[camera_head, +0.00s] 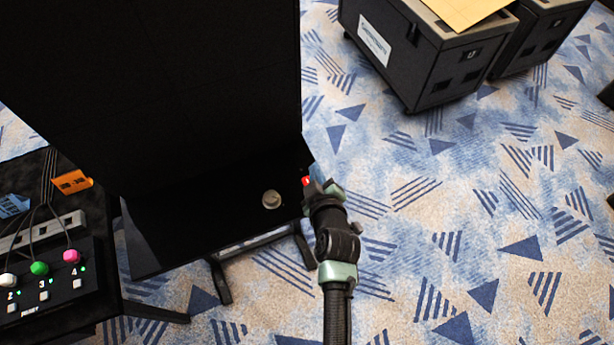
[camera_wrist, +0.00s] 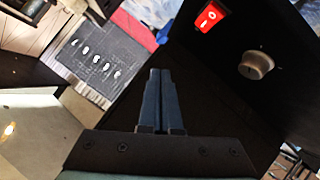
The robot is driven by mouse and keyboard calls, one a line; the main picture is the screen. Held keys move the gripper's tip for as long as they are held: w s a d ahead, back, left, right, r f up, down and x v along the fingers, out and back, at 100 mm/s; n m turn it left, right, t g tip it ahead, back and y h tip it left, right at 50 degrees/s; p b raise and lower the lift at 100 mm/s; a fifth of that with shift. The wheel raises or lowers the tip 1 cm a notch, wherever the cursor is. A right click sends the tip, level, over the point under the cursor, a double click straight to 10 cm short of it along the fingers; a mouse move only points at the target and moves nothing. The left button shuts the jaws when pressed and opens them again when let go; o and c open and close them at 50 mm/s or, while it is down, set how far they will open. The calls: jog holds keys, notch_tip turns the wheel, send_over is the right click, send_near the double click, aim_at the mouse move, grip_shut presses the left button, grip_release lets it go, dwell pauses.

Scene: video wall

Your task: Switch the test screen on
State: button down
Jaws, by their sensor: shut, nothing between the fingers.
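The test screen (camera_head: 200,80) is a large black panel on a stand, and its face looks dark in the head view. A red rocker switch (camera_wrist: 211,15) with white marks sits on a black surface, up and right of my fingertips in the wrist view. It shows as a small red spot (camera_head: 306,181) at the screen's lower right edge in the head view. A pale round knob (camera_wrist: 256,65) is below and right of the switch, also visible in the head view (camera_head: 271,199). My gripper (camera_wrist: 160,72) is shut and empty, close to the switch (camera_head: 316,177); I cannot tell if they touch.
A black control box (camera_head: 45,285) with coloured knobs and numbered buttons stands at lower left. An orange tag (camera_head: 72,182) and a blue one lie behind it. Dark cases (camera_head: 420,60) stand at upper right. Patterned carpet (camera_head: 480,230) is open on the right.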

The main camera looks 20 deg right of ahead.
jog(key=f+b, duration=0.2)
jog(key=w+f+b, duration=0.1)
jog(key=f, duration=0.1)
jog(key=w+f+b, duration=0.1)
jog(key=f+b, duration=0.1)
jog(key=f, duration=0.1)
jog(key=shift+w+b, duration=0.15)
jog(key=shift+b, duration=0.15)
jog(key=shift+w+f+b, duration=0.25)
jog(key=shift+f+b, duration=0.35)
jog(key=shift+f, duration=0.1)
dwell(1.2)
jog(key=shift+w+f+b, duration=0.15)
jog(key=shift+f+b, duration=0.2)
jog(key=shift+b, duration=0.2)
jog(key=shift+w+f+b, duration=0.1)
jog(key=shift+f+b, duration=0.3)
jog(key=shift+b, duration=0.05)
dwell(0.4)
jog(key=shift+r, duration=0.1)
jog(key=shift+s+r+p, duration=0.3)
jog(key=shift+r+p, duration=0.3)
jog(key=shift+r, duration=0.15)
